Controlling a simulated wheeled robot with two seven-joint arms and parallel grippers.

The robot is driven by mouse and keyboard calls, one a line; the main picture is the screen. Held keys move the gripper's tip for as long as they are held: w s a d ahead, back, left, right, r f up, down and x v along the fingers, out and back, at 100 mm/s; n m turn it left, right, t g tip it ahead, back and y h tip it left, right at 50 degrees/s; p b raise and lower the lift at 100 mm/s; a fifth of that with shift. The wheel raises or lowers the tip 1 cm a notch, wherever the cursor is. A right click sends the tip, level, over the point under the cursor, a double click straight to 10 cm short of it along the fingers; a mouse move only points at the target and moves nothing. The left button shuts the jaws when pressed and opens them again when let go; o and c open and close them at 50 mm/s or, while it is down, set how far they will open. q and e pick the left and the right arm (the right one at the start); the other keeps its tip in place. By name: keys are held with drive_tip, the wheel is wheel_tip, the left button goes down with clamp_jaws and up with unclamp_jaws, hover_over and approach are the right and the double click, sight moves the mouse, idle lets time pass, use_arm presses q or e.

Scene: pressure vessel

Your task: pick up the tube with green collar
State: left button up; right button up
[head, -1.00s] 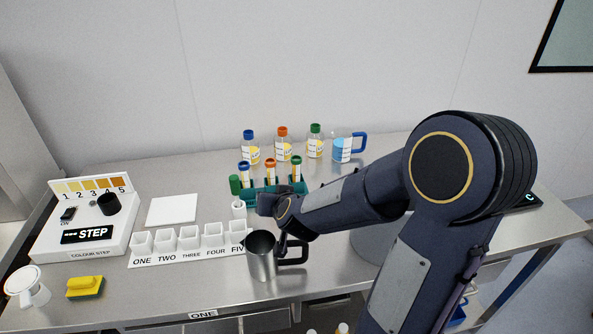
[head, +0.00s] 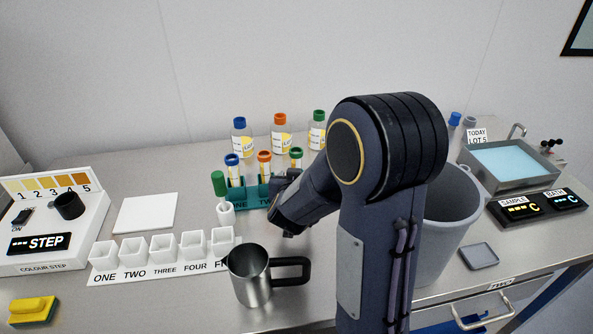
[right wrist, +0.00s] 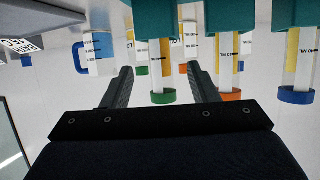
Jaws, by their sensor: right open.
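The tube with green collar (head: 296,158) stands in the teal rack (head: 250,195), at the right end of a row with an orange-collared tube (head: 264,163) and a blue-collared tube (head: 234,170). In the right wrist view, which is upside down, the green collar (right wrist: 163,97) shows between the two fingers of my right gripper (right wrist: 163,85). The fingers are open and apart from it in the picture; the exact depth is hard to tell. In the head view my right gripper (head: 284,185) is at the rack's right end, partly hidden by its arm. My left gripper is not in view.
A green-topped item in a white holder (head: 226,214) is left of the rack. Several capped bottles (head: 281,135) stand behind. A grey bin (head: 450,225) is at right.

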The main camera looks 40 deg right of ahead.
drive_tip(key=x, duration=0.7)
drive_tip(key=shift+w+d+b, duration=0.1)
drive_tip(key=shift+w+b, duration=0.05)
drive_tip(key=shift+b, duration=0.25)
drive_tip(key=shift+r, duration=0.1)
drive_tip(key=c, duration=1)
drive_tip(key=shift+c, duration=0.2)
